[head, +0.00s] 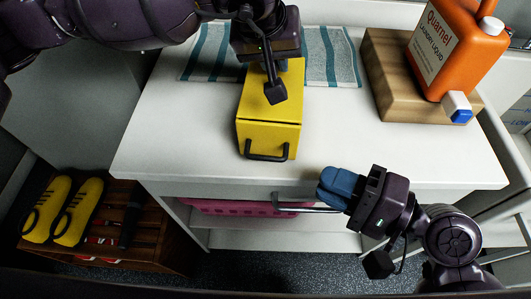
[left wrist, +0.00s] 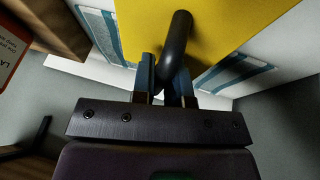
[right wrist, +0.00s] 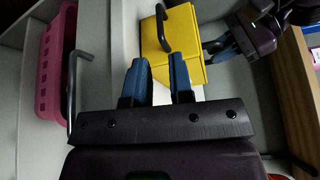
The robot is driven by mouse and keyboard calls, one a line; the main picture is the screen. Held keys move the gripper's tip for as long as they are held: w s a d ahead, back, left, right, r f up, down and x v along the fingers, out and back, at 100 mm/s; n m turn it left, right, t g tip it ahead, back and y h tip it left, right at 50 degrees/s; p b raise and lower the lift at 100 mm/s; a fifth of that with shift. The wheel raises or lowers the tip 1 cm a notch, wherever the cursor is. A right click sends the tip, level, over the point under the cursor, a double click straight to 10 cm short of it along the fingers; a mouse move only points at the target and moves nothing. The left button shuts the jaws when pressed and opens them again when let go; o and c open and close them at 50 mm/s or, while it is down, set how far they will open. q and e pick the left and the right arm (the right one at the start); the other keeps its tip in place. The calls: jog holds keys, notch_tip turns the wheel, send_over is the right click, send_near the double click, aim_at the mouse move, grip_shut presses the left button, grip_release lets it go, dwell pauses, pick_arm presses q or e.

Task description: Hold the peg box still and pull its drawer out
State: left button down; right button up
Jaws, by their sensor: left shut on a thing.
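The yellow peg box (head: 272,95) stands on the white table. A dark seam runs across it near its front end, and the drawer front (head: 252,138) carries a black bar handle (head: 267,157). My left gripper (left wrist: 165,82) is at the box's far end, shut on a dark peg-like handle (left wrist: 177,40) on the yellow face; the head view hides this grip. My right gripper (head: 335,188) is at the table's front edge, right of and nearer than the drawer handle. Its blue fingers (right wrist: 158,80) are apart and empty in the right wrist view, which also shows the drawer handle (right wrist: 163,28).
A striped towel (head: 338,60) lies behind the box. An orange laundry bottle (head: 458,45) stands on a wooden block (head: 390,85) at back right. A grey metal handle (head: 300,208) and a pink basket (head: 225,207) are below the tabletop. Yellow shoes (head: 75,215) sit low left.

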aim_at(265, 156)
jog(key=shift+x, duration=5.8)
jog(key=shift+f, duration=0.1)
grip_shut()
